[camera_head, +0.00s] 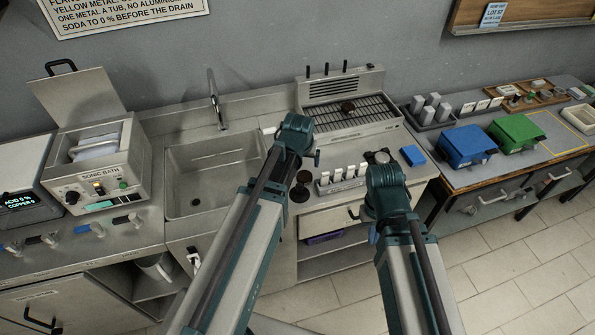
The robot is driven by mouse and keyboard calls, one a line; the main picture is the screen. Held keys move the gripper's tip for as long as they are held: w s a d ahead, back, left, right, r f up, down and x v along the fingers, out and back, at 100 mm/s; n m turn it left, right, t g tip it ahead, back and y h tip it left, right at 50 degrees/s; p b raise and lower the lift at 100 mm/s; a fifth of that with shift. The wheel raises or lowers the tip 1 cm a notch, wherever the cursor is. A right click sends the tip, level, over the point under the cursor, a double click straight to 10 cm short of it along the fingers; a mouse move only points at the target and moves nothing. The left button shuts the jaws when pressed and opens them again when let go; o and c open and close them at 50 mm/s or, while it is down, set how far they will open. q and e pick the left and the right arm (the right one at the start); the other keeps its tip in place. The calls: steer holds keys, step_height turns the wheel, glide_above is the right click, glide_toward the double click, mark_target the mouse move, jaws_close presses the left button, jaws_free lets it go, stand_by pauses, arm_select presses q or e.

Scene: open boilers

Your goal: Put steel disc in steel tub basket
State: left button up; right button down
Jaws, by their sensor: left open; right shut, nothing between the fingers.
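Each of my arms ends in view at a teal joint, the left over the sink's right edge and the right over the bench front. No gripper fingers can be made out at either. A small dark round piece (348,107) sits on the slatted grille of the steel unit at the back. Another dark round piece (299,193) stands at the bench front, beside my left arm. I cannot tell which, if either, is the steel disc. The sonic bath (98,170) on the left has its lid raised. A pale basket-like shape (96,146) shows in its opening; its contents are unclear.
An empty sink (214,180) with a tap lies right of the bath. A rack of pale blocks (342,178) and a blue block (412,156) sit on the bench. The floor at lower right is clear.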

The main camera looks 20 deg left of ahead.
arm_select(q)
steer(key=b, duration=0.8)
glide_toward(305, 175)
steer(key=x, duration=0.2)
steer(key=shift+d+f, duration=0.1)
steer(key=shift+f, duration=0.3)
steer(key=shift+w+f, duration=0.2)
steer(key=shift+w, duration=0.05)
steer(key=b+x, duration=0.5)
steer(key=shift+f, duration=0.2)
steer(key=shift+r, duration=0.1)
jaws_close()
steer(key=shift+r, duration=0.1)
